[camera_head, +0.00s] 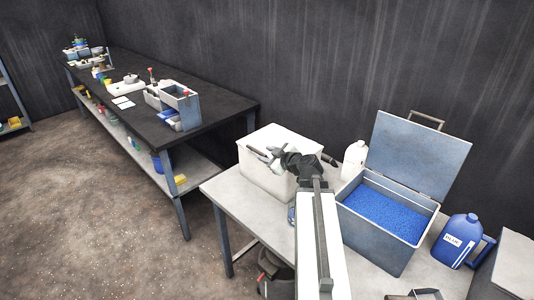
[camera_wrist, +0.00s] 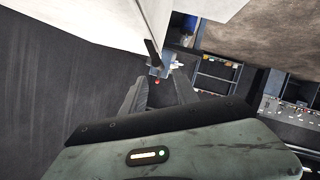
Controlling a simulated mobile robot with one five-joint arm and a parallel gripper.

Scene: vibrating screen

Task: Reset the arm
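My gripper (camera_head: 262,154) is at the end of my arm, in front of the upper part of a white box (camera_head: 265,178) on the near table. I cannot tell whether it touches the box. In the wrist view, the two dark fingers of my gripper (camera_wrist: 159,82) stand apart with a gap between them. Nothing shows between the fingers. My arm reaches forward over the near table from the bottom of the head view.
An open grey case with blue granules (camera_head: 388,212) stands right of my arm. A blue jug (camera_head: 457,240) and a white bottle (camera_head: 354,158) stand beside it. A long dark workbench (camera_head: 150,68) with trays runs along the wall. Floor at left (camera_head: 80,220) is clear.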

